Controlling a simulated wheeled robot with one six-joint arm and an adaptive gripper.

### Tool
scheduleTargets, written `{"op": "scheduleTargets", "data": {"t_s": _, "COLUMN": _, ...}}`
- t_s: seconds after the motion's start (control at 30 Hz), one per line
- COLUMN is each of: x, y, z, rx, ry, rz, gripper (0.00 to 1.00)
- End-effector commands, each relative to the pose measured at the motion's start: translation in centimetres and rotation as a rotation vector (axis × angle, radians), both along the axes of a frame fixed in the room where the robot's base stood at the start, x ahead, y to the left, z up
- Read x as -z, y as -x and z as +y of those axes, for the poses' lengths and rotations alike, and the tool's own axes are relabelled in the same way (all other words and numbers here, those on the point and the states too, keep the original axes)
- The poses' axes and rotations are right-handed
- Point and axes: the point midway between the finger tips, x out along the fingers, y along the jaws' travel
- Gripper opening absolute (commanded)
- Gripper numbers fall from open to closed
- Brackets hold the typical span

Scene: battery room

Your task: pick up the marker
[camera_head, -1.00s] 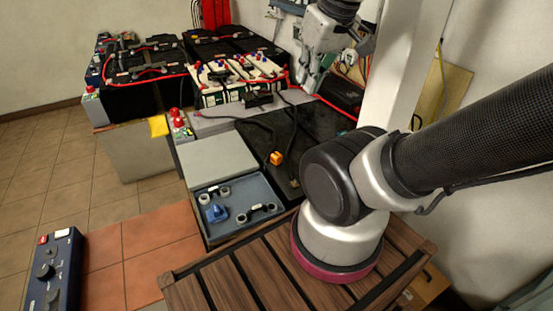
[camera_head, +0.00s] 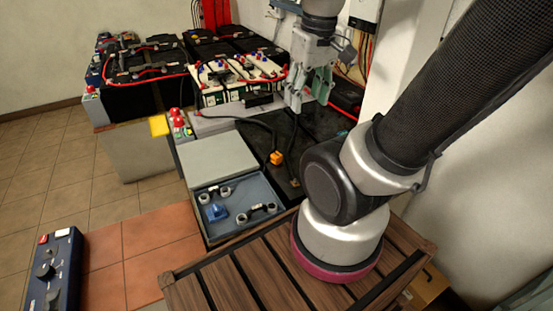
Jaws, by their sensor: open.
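My gripper (camera_head: 308,100) hangs fingers-down above the far right part of the black bench top, near the back wall. Its greenish-grey fingers are apart, and I see nothing between them. I cannot make out a marker anywhere in the head view. It may be too small to tell or hidden behind the batteries, the gripper or my arm.
White batteries (camera_head: 222,92) with red and blue caps stand left of my gripper, black batteries (camera_head: 130,95) farther left. A black cable with an orange connector (camera_head: 277,158) lies on the black top (camera_head: 285,128). A blue-grey tray (camera_head: 225,228) and red cables are nearby.

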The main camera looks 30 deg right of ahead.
Motion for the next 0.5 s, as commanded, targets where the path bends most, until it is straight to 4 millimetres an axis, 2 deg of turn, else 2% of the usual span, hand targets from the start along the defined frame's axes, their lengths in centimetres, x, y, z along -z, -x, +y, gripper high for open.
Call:
{"op": "scheduleTargets", "data": {"t_s": 0.1, "x": 3.5, "y": -1.9, "z": -0.7, "rx": 0.041, "ry": -0.009, "rz": 0.142, "gripper": 0.54}}
{"op": "scheduleTargets", "data": {"t_s": 0.27, "x": 8.8, "y": -5.1, "z": -1.8, "rx": 0.189, "ry": -0.018, "rz": 0.264, "gripper": 0.54}}
{"op": "scheduleTargets", "data": {"t_s": 0.5, "x": 18.0, "y": -9.3, "z": -3.4, "rx": 0.531, "ry": -0.008, "rz": 0.350, "gripper": 0.54}}
